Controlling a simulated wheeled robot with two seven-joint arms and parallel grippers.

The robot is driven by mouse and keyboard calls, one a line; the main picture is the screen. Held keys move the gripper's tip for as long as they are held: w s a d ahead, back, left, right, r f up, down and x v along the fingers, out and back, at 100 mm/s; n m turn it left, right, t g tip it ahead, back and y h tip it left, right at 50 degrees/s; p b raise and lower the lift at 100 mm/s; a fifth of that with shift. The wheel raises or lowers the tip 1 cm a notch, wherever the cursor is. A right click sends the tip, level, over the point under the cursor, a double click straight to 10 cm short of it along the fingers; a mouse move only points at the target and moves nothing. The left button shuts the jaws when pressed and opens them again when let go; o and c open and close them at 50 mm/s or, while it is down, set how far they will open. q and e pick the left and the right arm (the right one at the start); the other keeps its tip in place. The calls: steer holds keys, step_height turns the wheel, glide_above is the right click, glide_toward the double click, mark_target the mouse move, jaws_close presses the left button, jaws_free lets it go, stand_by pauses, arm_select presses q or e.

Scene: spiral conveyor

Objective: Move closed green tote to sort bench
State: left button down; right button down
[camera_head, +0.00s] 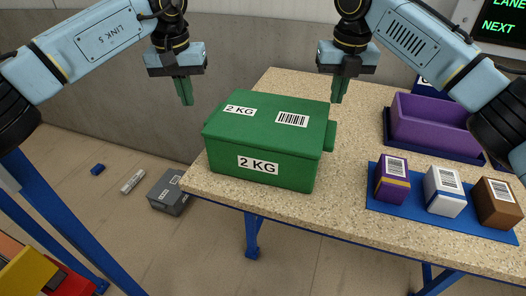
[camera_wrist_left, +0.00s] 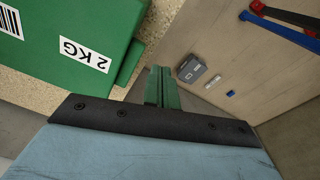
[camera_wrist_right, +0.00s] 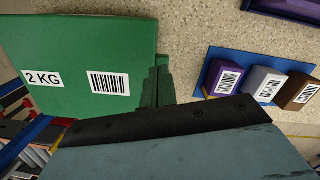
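The green tote (camera_head: 262,145), lid closed, sits upright on the speckled bench (camera_head: 350,215) near its left end. It bears "2 KG" labels and a barcode; a handle block (camera_head: 331,136) sticks out at its right end. My left gripper (camera_head: 186,103) is off the tote's left end, fingers together and empty. My right gripper (camera_head: 338,101) is near the right end, above the handle, fingers together and empty. Neither appears to touch the tote. The tote also shows in the left wrist view (camera_wrist_left: 60,75) and the right wrist view (camera_wrist_right: 85,50).
A blue mat (camera_head: 385,203) holds a purple box (camera_head: 392,184), a white box (camera_head: 443,195) and a brown box (camera_head: 496,205). A purple bin (camera_head: 430,125) stands behind them. A grey case (camera_head: 168,195) and small items lie on the floor left of the bench.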

arm_select(q)
steer(key=c, duration=2.2)
jaws_free()
steer(key=shift+a, duration=0.3)
arm_select(e)
steer(key=shift+d, duration=0.4)
arm_select(q)
steer(key=c, duration=1.7)
jaws_free()
steer(key=shift+a, duration=0.2)
arm_select(e)
steer(key=shift+d, duration=0.15)
steer(key=c, duration=1.7)
jaws_free()
steer(key=shift+r, duration=0.25)
arm_select(q)
steer(key=r, duration=1.1)
steer(key=shift+s+a+r, duration=0.25)
steer(key=shift+s+r, duration=0.15)
arm_select(e)
steer(key=r, duration=0.7)
steer(key=s+r, duration=0.1)
steer(key=r, duration=0.3)
steer(key=shift+d+r, duration=0.1)
steer(key=shift+r, duration=0.2)
arm_select(q)
steer(key=shift+r, duration=0.1)
